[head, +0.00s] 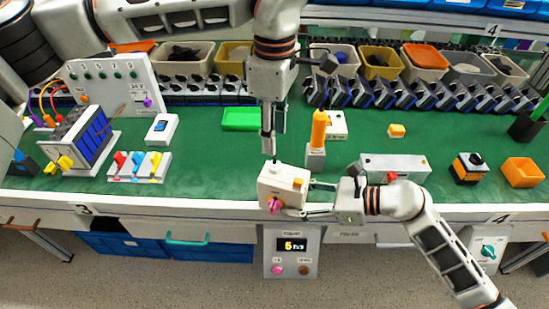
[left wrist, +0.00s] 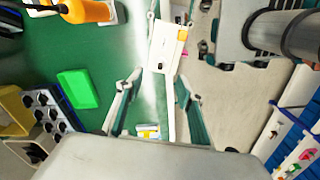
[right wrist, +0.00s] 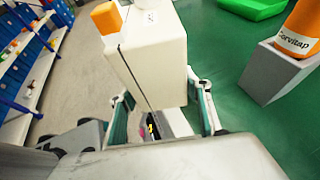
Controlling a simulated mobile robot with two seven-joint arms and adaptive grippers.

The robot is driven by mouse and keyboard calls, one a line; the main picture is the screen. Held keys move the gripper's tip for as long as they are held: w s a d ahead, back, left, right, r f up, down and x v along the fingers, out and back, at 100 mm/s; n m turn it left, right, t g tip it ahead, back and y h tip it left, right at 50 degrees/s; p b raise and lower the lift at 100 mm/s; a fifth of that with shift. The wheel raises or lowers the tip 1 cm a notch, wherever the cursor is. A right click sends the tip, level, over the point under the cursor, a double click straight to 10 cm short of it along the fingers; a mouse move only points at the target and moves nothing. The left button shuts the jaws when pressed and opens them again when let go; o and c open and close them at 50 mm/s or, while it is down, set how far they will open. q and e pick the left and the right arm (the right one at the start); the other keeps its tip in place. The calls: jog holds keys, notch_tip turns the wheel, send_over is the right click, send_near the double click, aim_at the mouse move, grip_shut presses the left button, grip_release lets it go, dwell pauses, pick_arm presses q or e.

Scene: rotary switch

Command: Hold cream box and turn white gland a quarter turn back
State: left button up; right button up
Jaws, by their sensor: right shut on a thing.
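The cream box (head: 283,190) is at the front edge of the green bench, with an orange part and a pink knob on it. My right gripper (head: 314,198) comes from the right and is shut on it; the right wrist view shows the box (right wrist: 150,68) between its fingers. My left gripper (head: 268,148) points down just above the box. In the left wrist view its fingers (left wrist: 158,98) stand apart, with the box (left wrist: 167,45) beyond them. I cannot clearly make out the white gland; a small white part shows at the box's top in the right wrist view.
An orange bottle (head: 319,128) in a grey holder stands behind the box. A grey block (head: 395,166) lies to the right, and a green tray (head: 240,119) lies behind to the left. A row of switches (head: 140,166) is farther left. A display panel (head: 292,250) is below the bench edge.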

aim_at(274, 162)
pick_arm(q)
notch_tip(274, 162, down, 8)
jog(key=shift+f, duration=0.15)
dwell(0.3)
grip_shut()
